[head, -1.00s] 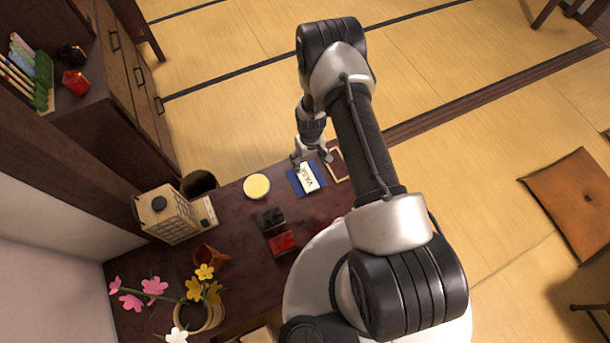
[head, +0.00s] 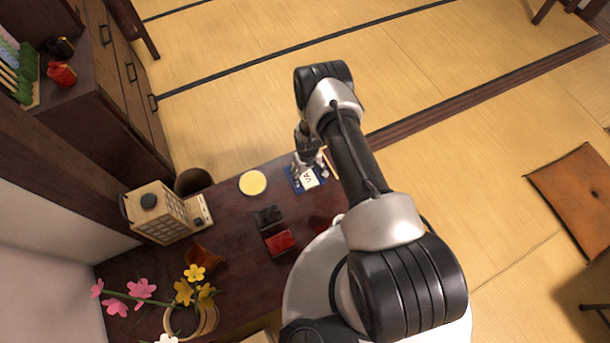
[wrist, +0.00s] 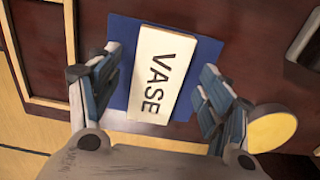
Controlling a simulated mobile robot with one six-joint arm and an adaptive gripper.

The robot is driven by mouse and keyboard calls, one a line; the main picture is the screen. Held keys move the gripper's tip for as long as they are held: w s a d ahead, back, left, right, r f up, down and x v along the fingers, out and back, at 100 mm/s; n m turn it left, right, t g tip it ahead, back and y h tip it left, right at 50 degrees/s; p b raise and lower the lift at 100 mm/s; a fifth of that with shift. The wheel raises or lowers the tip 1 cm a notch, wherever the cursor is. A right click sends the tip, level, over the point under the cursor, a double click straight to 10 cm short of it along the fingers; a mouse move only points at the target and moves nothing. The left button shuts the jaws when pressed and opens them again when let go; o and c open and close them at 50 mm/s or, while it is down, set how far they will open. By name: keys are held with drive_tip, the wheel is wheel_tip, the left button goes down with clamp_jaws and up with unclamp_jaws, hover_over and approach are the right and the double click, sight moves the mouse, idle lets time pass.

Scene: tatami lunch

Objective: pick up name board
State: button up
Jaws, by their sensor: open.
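The name board is a white block marked "VASE" (wrist: 160,75) in the wrist view, lying on a blue mat (wrist: 120,60) on the dark table. In the head view the name board (head: 309,179) shows partly, with my gripper over its far end. My gripper (wrist: 160,88) is open, one finger on each side of the board, with a gap on both sides. I cannot tell how far the fingertips are above the mat. In the head view my gripper (head: 308,166) hides part of the blue mat (head: 295,185).
A yellow round dish (head: 253,183) lies left of the mat. A black and red box (head: 277,243) sits nearer me. A lantern (head: 160,212) and a flower basket (head: 192,318) stand on the left. A wood-edged frame (wrist: 40,50) lies beside the mat.

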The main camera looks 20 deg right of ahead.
drive_tip(key=shift+f, duration=0.6)
drive_tip(key=shift+r, duration=0.1)
drive_tip(key=shift+c, duration=0.4)
drive_tip(key=c, duration=1.1)
